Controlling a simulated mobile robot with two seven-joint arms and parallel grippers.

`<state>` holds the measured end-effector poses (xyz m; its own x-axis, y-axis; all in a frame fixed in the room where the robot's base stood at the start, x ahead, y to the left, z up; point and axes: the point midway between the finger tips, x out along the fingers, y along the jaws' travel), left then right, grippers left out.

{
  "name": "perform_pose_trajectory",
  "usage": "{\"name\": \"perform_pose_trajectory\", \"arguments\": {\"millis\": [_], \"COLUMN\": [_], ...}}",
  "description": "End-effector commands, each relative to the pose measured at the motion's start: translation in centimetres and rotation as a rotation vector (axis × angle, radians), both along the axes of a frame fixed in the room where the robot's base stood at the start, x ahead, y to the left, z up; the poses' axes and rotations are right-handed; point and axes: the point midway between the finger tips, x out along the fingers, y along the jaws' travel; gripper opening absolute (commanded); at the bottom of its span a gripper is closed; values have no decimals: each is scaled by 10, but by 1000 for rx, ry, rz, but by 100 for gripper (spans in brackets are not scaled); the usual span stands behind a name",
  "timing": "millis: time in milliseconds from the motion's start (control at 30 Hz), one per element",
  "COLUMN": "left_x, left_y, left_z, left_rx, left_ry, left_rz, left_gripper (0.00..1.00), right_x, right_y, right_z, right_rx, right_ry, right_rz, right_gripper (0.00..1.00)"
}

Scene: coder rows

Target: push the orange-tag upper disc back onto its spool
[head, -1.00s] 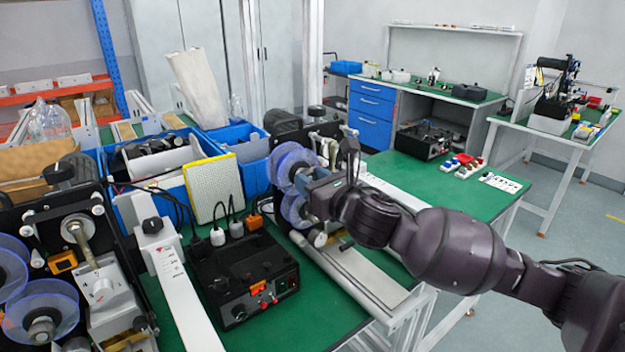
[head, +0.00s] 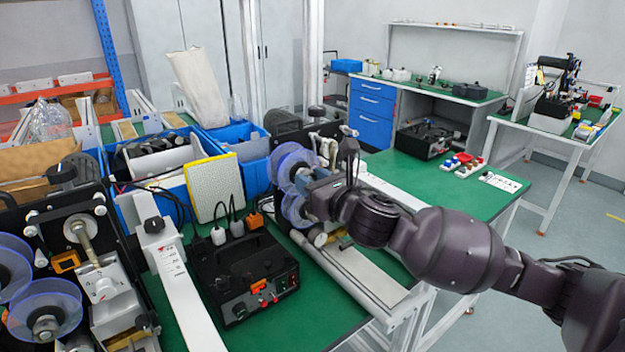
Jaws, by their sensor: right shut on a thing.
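The clear blue upper disc (head: 287,160) is on the far coder at the middle of the head view. A lower clear blue disc (head: 290,208) sits just below it. My right gripper (head: 308,189) reaches in from the right and is shut at the near edge of the upper disc. Its fingertips and the exact contact are partly hidden by the gripper body. The spool behind the upper disc is hidden, so I cannot tell the gap between them. My left gripper is out of view.
Another coder with two clear blue discs (head: 45,308) stands at the left edge. Blue bins (head: 255,165) and a yellow-edged panel (head: 213,187) stand behind the control box. A metal rail (head: 350,275) runs below my right arm.

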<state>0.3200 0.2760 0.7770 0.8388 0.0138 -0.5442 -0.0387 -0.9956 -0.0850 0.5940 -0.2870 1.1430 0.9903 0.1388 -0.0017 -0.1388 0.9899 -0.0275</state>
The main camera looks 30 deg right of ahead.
Motion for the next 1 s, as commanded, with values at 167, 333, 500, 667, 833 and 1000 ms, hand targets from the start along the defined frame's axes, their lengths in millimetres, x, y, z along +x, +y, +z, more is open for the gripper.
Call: {"name": "perform_pose_trajectory", "arguments": {"millis": [167,333,500,667,833,1000], "left_x": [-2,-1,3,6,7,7], "left_y": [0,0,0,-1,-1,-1], "left_z": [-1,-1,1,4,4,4], "left_rx": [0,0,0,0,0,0], "left_ry": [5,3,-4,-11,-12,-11], "left_rz": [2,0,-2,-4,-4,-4], "left_gripper": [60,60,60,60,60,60], "right_x": [2,5,7,10,12,12], "right_y": [0,1,1,1,1,1], "right_z": [0,0,0,0,0,1], "right_rx": [0,0,0,0,0,0], "right_ry": [-1,-1,-1,-1,-1,-2], "right_rz": [0,0,0,0,-1,-1], "right_gripper": [6,6,6,6,6,38]}}
